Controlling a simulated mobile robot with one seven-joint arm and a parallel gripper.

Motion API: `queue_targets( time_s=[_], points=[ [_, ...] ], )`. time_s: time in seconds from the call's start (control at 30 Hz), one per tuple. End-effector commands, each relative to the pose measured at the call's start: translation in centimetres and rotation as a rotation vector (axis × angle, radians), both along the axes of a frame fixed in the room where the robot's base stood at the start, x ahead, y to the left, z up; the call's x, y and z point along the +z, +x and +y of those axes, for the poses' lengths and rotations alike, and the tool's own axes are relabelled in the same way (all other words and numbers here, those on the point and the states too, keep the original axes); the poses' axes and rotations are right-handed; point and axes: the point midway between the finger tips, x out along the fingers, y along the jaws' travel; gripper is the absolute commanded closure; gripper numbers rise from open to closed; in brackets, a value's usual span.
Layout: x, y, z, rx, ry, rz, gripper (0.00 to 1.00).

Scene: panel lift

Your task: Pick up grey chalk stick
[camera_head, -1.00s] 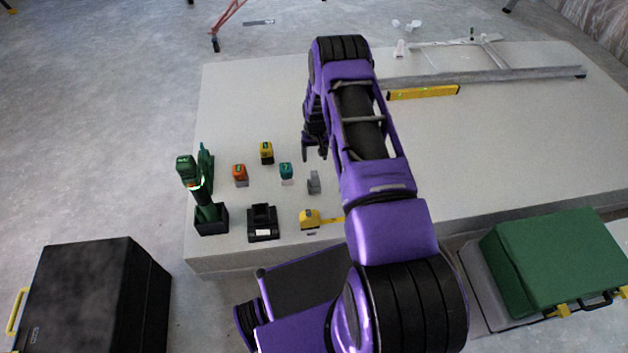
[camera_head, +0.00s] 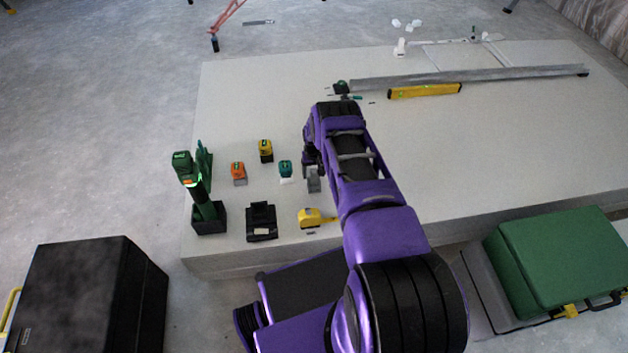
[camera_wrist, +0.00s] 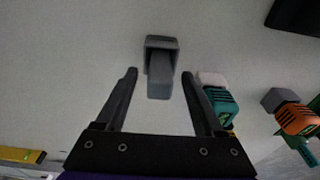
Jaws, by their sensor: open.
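The grey chalk stick is not clearly identifiable; the grey thing by my gripper is a small blocky grey object (camera_head: 314,181) on the pale panel. It also shows in the wrist view (camera_wrist: 160,72), ahead of and between the fingertips, with a square end and a narrower part towards me. My gripper (camera_wrist: 160,75) is open, one finger on each side, with nothing held. In the head view my gripper (camera_head: 312,165) is at the grey object, partly hidden by my arm. I cannot tell whether the fingers touch it.
Left of the grey object are a teal battery (camera_head: 285,169), an orange battery (camera_head: 238,172) and a yellow battery (camera_head: 265,150). A yellow tape measure (camera_head: 310,217) and black charger (camera_head: 261,222) are nearer. A green tool (camera_head: 204,190) stands left; a yellow level (camera_head: 425,91) lies behind.

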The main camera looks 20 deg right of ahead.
Motion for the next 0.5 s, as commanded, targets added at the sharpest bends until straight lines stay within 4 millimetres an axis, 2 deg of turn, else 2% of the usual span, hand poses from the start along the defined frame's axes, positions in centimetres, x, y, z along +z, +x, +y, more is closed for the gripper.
queue_targets(
  time_s=[0.23,0.5],
  points=[
    [-0.06,0.06,0.0,0.0,0.0,-0.001,0.3],
    [-0.05,0.05,0.0,0.0,0.0,0.0,0.79]
  ],
)
